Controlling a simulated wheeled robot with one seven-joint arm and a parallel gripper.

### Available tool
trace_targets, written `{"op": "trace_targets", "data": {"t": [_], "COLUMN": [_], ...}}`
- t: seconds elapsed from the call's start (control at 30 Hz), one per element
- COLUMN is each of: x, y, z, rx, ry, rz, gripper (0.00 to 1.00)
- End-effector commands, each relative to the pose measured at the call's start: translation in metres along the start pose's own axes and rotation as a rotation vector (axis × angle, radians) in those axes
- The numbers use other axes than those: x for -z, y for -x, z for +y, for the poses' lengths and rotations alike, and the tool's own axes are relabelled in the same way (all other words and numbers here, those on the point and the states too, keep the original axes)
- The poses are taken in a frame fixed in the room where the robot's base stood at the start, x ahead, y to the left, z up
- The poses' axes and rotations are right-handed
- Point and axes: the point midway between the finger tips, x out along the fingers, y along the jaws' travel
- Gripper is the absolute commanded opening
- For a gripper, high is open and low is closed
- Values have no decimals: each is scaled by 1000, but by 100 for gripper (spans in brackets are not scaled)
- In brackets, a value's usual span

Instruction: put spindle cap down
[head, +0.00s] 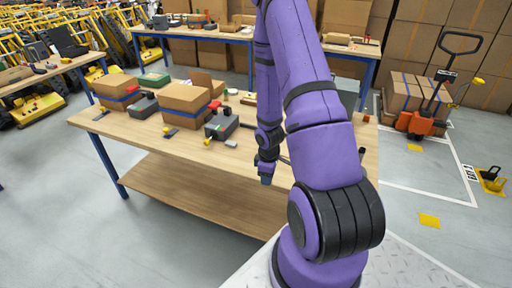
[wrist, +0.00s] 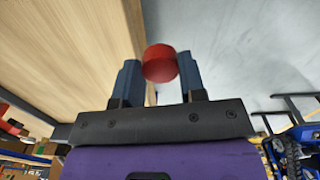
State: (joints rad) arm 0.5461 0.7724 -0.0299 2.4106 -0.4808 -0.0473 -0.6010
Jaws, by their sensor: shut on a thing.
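The red round spindle cap (wrist: 160,63) is held between the fingertips of my gripper (wrist: 157,80) in the wrist view. Its lower part is partly hidden by the fingers. In the head view my gripper (head: 266,178) points down near the front edge of the wooden workbench (head: 150,133). The cap cannot be made out in that view. In the wrist view a wooden surface lies to the left of the cap and grey floor to the right.
Cardboard boxes (head: 187,103), a grey device (head: 222,123) and small parts stand on the bench left of my arm. A lower shelf (head: 190,188) runs beneath. The front left of the benchtop has bare wood. An orange pallet jack (head: 418,121) stands at the right.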

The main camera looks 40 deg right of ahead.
Motion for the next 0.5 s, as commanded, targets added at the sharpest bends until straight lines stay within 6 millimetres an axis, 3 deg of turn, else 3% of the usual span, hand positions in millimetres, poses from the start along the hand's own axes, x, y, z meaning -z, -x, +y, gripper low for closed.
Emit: {"op": "trace_targets", "data": {"t": [0.3,0.5], "x": [4,7], "y": [-8,-11], "z": [75,109], "rx": [-1,0], "ry": [-6,-3], "rz": [1,1], "gripper": [15,15]}}
